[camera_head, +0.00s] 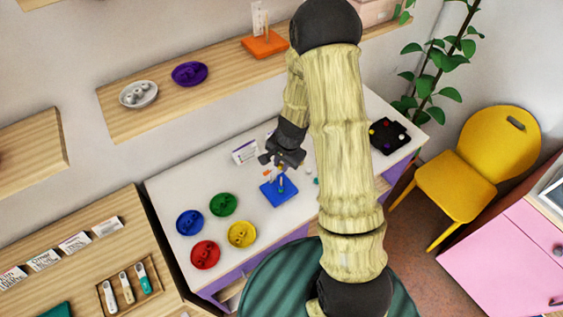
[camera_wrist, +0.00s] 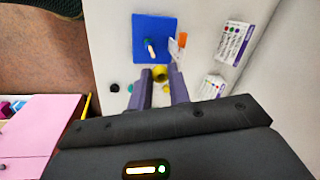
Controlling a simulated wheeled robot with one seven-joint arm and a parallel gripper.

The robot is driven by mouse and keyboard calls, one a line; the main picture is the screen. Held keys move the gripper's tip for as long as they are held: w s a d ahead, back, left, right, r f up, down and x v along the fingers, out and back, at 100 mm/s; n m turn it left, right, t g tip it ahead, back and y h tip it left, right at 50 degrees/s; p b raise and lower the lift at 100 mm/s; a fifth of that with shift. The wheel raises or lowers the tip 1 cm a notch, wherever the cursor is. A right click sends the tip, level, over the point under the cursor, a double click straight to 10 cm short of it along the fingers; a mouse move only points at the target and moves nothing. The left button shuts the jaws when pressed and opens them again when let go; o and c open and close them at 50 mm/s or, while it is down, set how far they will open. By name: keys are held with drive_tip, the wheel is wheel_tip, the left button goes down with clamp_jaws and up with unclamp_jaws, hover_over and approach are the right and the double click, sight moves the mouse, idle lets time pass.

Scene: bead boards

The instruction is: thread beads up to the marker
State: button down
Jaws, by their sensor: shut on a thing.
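The blue board (camera_head: 279,191) lies on the white table, with its upright rod and something green low on it; in the wrist view the board (camera_wrist: 142,27) carries a pale rod (camera_wrist: 150,50) with a green part. An orange marker (camera_wrist: 182,40) on a pale strip stands beside the board's edge. My gripper (camera_head: 273,166) is above the board's back side. The bead's lower part is hard to make out.
Blue (camera_head: 189,222), green (camera_head: 222,204), red (camera_head: 205,254) and yellow (camera_head: 241,233) bowls stand left of the board. A black tray (camera_head: 383,146) with colored beads is at the right. Small loose pieces, including a black one (camera_wrist: 115,87), lie near the fingers. White cards (camera_head: 244,151) stand behind.

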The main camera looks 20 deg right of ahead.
sight(282, 186)
drive_tip(key=shift+f+b, duration=1.5)
drive_tip(key=shift+f, duration=0.5)
drive_tip(key=shift+f+b, duration=1.6)
drive_tip(key=shift+f, duration=0.1)
drive_tip(key=c, duration=1.7)
unclamp_jaws()
drive_tip(key=o, duration=0.5)
drive_tip(key=shift+c, duration=0.2)
drive_tip(key=shift+r, duration=0.1)
wheel_tip(282, 186, up, 17)
drive_tip(key=s+d, duration=0.2)
drive_tip(key=shift+s+p, duration=0.3)
drive_tip(key=shift+p, duration=0.15)
